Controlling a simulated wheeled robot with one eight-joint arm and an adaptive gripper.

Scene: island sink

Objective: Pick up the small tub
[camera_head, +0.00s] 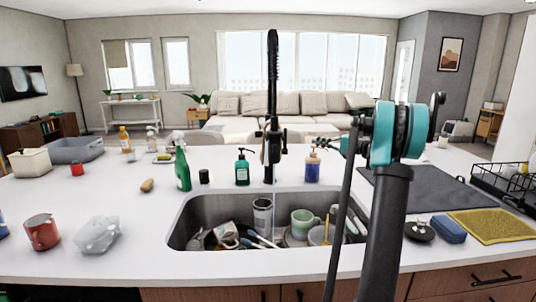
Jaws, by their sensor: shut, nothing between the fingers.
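A small translucent whitish tub (97,235) sits on the white counter at the front left, between a red mug and the sink. It looks faceted, and I cannot make out what is in it. My gripper (318,145) shows small and partly hidden behind my own arm, above the counter behind the sink's right part. It is shut and empty, well to the right of the tub and apart from it.
The sink (185,222) holds cups and dishes, with a tall black faucet (272,110) behind it. A red mug (42,232) stands left of the tub. A green spray bottle (181,167) and soap bottles line the sink's back. A grey basin (75,150) stands farther back left.

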